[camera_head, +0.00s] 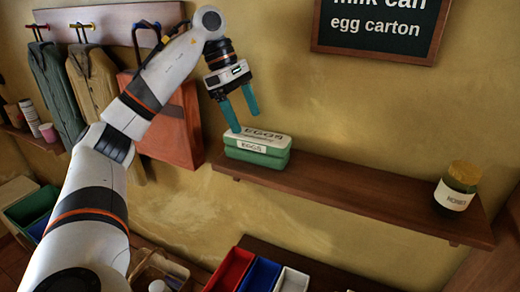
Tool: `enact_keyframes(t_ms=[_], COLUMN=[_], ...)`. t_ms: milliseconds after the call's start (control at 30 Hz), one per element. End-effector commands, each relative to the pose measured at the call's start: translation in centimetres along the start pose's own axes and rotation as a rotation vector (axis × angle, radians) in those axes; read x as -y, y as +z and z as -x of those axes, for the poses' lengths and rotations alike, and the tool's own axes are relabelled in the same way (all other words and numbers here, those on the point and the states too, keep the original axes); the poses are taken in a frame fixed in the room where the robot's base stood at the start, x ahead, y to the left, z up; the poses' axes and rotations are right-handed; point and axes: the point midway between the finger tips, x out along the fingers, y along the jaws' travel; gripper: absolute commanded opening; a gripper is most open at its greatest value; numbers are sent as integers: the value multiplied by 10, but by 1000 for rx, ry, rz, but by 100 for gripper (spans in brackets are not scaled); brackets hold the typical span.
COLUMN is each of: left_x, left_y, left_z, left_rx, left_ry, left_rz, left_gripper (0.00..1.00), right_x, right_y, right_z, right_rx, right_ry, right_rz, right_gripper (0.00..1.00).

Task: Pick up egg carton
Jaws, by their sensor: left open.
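The egg carton (257,148) is a green box with a paler lid and white "EGGS" labels. It rests on the left end of the brown wall shelf (350,193). My left gripper (244,119) hangs above the carton with its two teal fingers pointing down. The fingers are open with nothing between them. The left fingertip is close to the back left of the lid; I cannot tell whether it touches. My right gripper is not in view.
A honey jar (457,186) stands at the shelf's right end, with bare shelf between. A sign (378,28) hangs above. Coats (92,80) hang at left. Red (231,270), blue (262,275) and white (292,280) bins sit below, and a green crate (32,207) at lower left.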

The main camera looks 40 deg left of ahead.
Motion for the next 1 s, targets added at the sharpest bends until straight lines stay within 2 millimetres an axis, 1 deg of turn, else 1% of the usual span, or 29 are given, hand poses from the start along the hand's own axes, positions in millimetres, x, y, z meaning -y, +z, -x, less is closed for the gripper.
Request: enact_keyframes(t_ms=[33, 100, 167, 267, 367, 500, 600, 700, 800, 967, 1000], left_x=[0, 0, 0, 0, 0, -1, 0, 0, 0, 0, 0], left_y=[2, 1, 0, 0, -1, -3, -3, -3, -3, -3, -3], left_z=[-17, -25, -29, -37, -43, -61, -78, -88, -91, -92, -92], left_rx=[2, 0, 3, 1, 2, 3, 2, 1, 0, -1, -1], left_ry=[5, 3, 2, 1, 2, 4, 4, 1, 0, -1, -1], left_rz=[-3, -1, 1, 0, 0, 1, 1, 0, 0, 0, 0], left_gripper=[80, 80, 80, 80, 80, 80, 80, 80, 80, 80, 75], right_x=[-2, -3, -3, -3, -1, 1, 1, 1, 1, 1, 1], right_y=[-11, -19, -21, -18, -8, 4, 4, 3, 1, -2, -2], right_z=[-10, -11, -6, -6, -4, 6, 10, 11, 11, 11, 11], right_rx=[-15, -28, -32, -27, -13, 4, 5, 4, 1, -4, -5], right_ry=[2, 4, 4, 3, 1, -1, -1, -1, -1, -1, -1], right_rz=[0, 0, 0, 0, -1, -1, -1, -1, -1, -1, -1], right_gripper=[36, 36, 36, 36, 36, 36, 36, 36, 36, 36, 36])
